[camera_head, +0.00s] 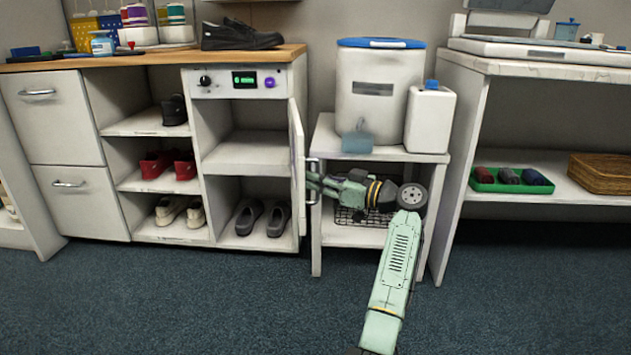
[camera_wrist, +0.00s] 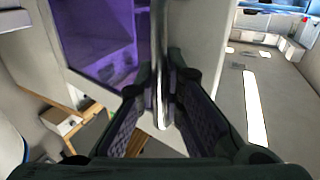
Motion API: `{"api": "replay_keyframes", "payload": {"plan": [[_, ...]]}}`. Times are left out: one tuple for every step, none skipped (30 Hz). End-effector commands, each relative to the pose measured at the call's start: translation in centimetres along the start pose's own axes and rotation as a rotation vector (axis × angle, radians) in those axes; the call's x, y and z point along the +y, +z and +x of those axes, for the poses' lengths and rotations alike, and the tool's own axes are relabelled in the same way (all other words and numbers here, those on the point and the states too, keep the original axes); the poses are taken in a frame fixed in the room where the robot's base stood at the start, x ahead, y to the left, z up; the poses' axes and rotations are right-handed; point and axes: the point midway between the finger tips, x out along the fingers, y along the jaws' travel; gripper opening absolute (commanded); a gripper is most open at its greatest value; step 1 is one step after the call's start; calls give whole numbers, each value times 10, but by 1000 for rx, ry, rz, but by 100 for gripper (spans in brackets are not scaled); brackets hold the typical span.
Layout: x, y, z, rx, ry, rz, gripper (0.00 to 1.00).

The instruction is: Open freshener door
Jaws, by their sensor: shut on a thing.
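The freshener (camera_head: 239,85) is a white cabinet unit with a knob, a green display and a purple button on its top panel. Its door (camera_head: 297,160) stands open on the right side, swung out and seen nearly edge-on. The shelf compartment behind it is exposed. My gripper (camera_head: 314,183) reaches in from the right and is shut on the door handle (camera_head: 312,168). In the wrist view, the vertical metal handle (camera_wrist: 159,40) runs between my two fingers (camera_wrist: 163,85). A purple-tinted pane shows left of it.
A white side table (camera_head: 440,157) stands right of the door, carrying a blue-lidded bin (camera_head: 380,85) and a white canister (camera_head: 430,120). A wire basket is on its lower shelf, behind my arm. The front floor is clear.

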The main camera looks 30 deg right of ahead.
Motion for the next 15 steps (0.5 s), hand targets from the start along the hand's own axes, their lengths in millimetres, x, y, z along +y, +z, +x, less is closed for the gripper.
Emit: {"api": "replay_keyframes", "payload": {"plan": [[-1, 2, -2, -4, -3, 3, 0], [-1, 2, -2, -4, -3, 3, 0], [-1, 2, -2, -4, -3, 3, 0], [-1, 2, -2, -4, -3, 4, 0], [-1, 2, -2, -4, -3, 4, 10], [0, 2, -2, -3, -2, 4, 13], [0, 2, -2, -3, -2, 3, 15], [0, 2, -2, -3, -2, 3, 17], [0, 2, -2, -3, -1, 3, 18], [0, 2, -2, -3, -1, 3, 18], [0, 2, -1, -3, -1, 2, 18], [0, 2, -1, -3, -1, 2, 18], [0, 2, -1, -2, -1, 2, 18], [0, 1, -1, -2, -1, 2, 18], [0, 1, -1, -2, -1, 2, 18]]}}
